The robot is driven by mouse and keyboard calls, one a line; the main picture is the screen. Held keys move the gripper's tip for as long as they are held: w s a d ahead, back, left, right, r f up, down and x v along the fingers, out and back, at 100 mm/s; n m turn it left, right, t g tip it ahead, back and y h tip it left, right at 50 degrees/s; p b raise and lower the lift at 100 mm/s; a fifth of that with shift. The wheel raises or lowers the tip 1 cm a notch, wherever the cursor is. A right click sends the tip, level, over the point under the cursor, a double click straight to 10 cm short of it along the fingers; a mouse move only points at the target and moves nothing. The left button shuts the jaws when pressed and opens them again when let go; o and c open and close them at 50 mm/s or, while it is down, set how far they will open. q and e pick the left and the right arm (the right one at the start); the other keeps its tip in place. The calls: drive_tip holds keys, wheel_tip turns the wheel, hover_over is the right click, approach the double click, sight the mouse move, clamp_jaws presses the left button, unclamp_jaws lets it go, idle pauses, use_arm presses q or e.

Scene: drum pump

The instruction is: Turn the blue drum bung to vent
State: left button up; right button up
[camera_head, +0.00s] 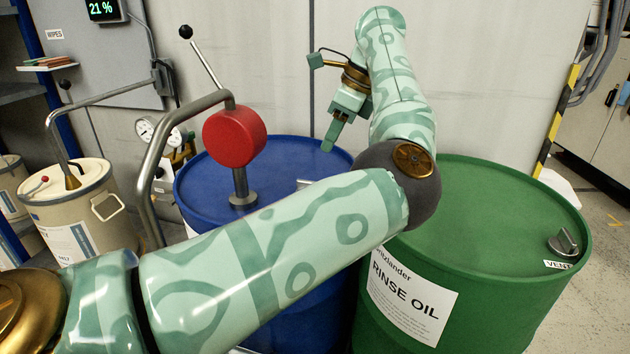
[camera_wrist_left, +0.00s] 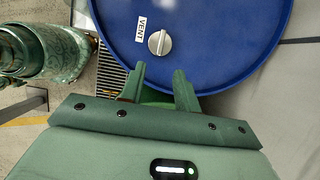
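The blue drum (camera_head: 290,155) stands in the middle of the head view, partly hidden behind my left arm. Its silver bung (camera_wrist_left: 159,42), with a raised grip bar, sits on the blue lid beside a white VENT label (camera_wrist_left: 141,29) in the left wrist view. In the head view only a sliver of the bung (camera_head: 303,183) shows above my arm. My left gripper (camera_wrist_left: 159,70) is open and empty, its fingers apart and pointing toward the bung, which lies beyond the fingertips. My left gripper (camera_head: 331,138) also shows over the drum's back right edge. My right gripper is not in view.
A red pump head (camera_head: 235,137) with a curved grey pipe rises from the blue drum's left side. A green RINSE OIL drum (camera_head: 490,230) with its own bung (camera_head: 563,243) stands to the right. Cream drums (camera_head: 75,215) stand at left; a wall is behind.

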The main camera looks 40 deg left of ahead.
use_arm(q)
drive_tip(key=b+x, duration=0.3)
drive_tip(key=x, duration=0.7)
drive_tip(key=shift+w+a+f, duration=0.1)
drive_tip(key=shift+w, duration=0.1)
drive_tip(key=shift+s+a+f+b, duration=0.25)
drive_tip(key=shift+f+b, duration=0.15)
drive_tip(key=shift+f, duration=0.1)
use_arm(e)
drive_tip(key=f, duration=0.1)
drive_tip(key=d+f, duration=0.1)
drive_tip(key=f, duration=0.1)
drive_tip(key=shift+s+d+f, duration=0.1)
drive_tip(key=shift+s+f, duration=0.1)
use_arm(q)
clamp_jaws()
